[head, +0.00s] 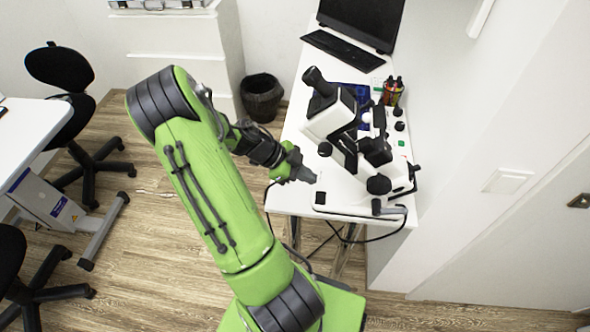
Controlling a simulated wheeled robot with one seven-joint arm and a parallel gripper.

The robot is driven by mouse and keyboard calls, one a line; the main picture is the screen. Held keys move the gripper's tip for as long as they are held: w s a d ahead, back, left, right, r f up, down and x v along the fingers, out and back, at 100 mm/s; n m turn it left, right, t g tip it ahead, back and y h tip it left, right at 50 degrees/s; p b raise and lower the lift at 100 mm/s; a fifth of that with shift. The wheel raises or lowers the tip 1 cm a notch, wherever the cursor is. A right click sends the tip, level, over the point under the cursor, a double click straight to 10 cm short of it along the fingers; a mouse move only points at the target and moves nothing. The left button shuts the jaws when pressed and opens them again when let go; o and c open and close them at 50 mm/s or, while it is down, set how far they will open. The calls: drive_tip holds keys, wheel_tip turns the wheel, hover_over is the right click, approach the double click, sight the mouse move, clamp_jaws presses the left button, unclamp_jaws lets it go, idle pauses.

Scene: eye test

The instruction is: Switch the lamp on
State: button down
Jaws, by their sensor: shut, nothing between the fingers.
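A white and black microscope (327,115) stands on the white table at the right, its eyepiece pointing up and left. I cannot make out a separate lamp; one may be part of the microscope, and I cannot tell whether any light is lit. A small dark part (320,198) sits on the white base near the front left corner; I cannot tell if it is a switch. My gripper (309,177) is shut and empty, just left of the microscope at the table's left edge. I cannot tell if it touches anything.
A black cable hangs off the table's front. A black bin (262,97) stands left of it.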

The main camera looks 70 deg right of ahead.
sight(319, 191)
drive_tip(key=f, duration=0.1)
drive_tip(key=s+f, duration=0.1)
drive_tip(key=f, duration=0.1)
drive_tip(key=d+f, duration=0.1)
drive_tip(key=shift+s+f+b, duration=0.2)
drive_tip(key=shift+f+b, duration=0.05)
drive_tip(key=shift+b, duration=0.15)
drive_tip(key=shift+w+d+f, duration=0.1)
drive_tip(key=shift+f, duration=0.4)
drive_tip(key=shift+d+f+n+y+b, duration=0.15)
drive_tip(key=shift+f+n+y+b, duration=0.15)
drive_tip(key=shift+f+y+b, duration=0.1)
